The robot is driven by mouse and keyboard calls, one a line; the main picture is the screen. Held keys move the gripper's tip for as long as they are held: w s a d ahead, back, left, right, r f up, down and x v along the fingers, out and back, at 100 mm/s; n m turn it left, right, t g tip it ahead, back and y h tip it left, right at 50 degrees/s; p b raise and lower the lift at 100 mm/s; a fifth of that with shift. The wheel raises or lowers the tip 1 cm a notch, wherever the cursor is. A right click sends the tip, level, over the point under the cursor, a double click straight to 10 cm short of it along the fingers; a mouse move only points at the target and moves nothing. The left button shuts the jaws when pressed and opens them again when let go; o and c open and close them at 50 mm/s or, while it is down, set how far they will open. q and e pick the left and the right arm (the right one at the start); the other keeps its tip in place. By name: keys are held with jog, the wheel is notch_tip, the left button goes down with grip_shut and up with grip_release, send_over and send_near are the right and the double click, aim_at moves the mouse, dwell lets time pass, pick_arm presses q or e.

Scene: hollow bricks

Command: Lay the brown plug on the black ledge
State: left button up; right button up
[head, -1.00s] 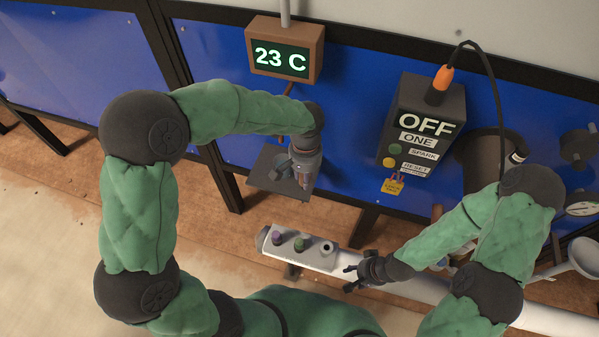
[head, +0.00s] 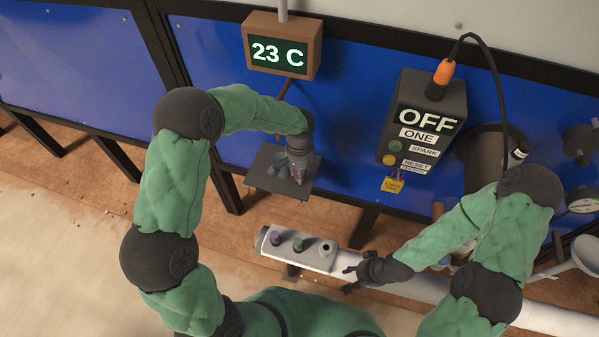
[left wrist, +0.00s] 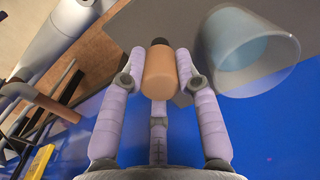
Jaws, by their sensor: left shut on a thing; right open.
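The brown plug (left wrist: 160,78) has a dark tip and sits between the fingers of my left gripper (left wrist: 158,75) in the left wrist view. In the head view my left gripper (head: 298,175) points down over the black ledge (head: 262,182), a dark flat plate in front of the blue wall; the plug is hidden there. The ledge also shows behind the plug in the left wrist view (left wrist: 150,22). I cannot tell whether the plug touches it. My right gripper (head: 358,276) is open and empty beside the white pipe.
A translucent cup (left wrist: 247,50) stands on the ledge close beside the plug. A white panel (head: 311,261) holds a purple plug (head: 277,238), a green plug (head: 299,243) and a round socket (head: 327,248). A dark control box (head: 425,122) reads OFF; a display (head: 281,48) reads 23 C.

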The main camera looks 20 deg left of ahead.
pick_arm(q)
jog(key=o, duration=1.1)
jog(key=shift+f, duration=0.1)
jog(key=shift+r, duration=0.3)
notch_tip(320, 180, up, 12)
jog(key=shift+f+p, duration=0.1)
jog(key=shift+p, duration=0.85)
